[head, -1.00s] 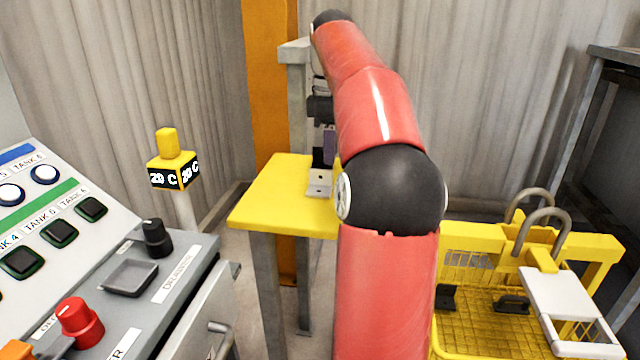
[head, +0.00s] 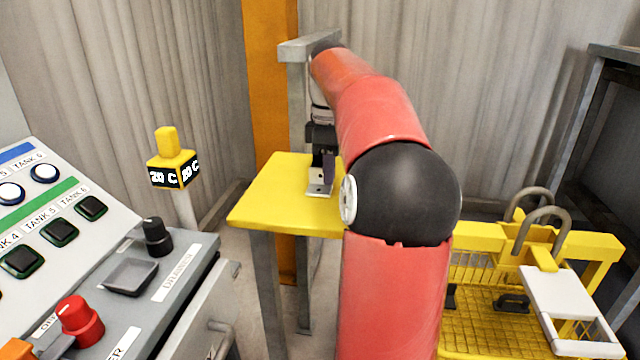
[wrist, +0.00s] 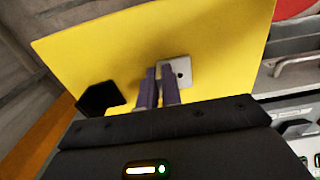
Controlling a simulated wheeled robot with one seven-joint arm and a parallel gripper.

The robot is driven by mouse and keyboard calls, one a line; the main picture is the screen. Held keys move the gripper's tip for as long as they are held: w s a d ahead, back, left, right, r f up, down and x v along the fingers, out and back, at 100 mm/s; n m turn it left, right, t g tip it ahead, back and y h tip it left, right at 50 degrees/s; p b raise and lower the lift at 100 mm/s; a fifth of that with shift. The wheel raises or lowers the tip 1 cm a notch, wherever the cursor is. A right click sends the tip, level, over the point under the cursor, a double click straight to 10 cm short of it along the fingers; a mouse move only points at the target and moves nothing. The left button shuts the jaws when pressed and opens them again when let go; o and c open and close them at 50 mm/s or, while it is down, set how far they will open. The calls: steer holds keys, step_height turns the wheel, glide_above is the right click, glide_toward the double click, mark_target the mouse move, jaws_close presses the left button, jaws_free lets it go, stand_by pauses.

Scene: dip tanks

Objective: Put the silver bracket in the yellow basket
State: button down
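The silver bracket (head: 318,190) lies on the yellow table, at its right part in the head view. In the wrist view the bracket's flat plate with a hole (wrist: 180,70) shows just past the fingertips. My gripper (wrist: 158,72) points down at the bracket, its two purple fingers a small gap apart. The fingers are close to the bracket; whether they touch it is not clear. The yellow basket (head: 480,330) is a mesh basket at the lower right of the head view, partly hidden by my arm.
The yellow table (head: 270,205) has free room left of the bracket. A black object (wrist: 100,98) sits near the gripper. Dark brackets (head: 512,303) lie in the basket, beside a white plate (head: 560,295). A control panel (head: 60,220) and a temperature post (head: 172,170) stand left.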

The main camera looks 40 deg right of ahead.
stand_by(0.3)
step_height(320, 180, up, 10)
stand_by(0.7)
steer(key=shift+s, duration=0.1)
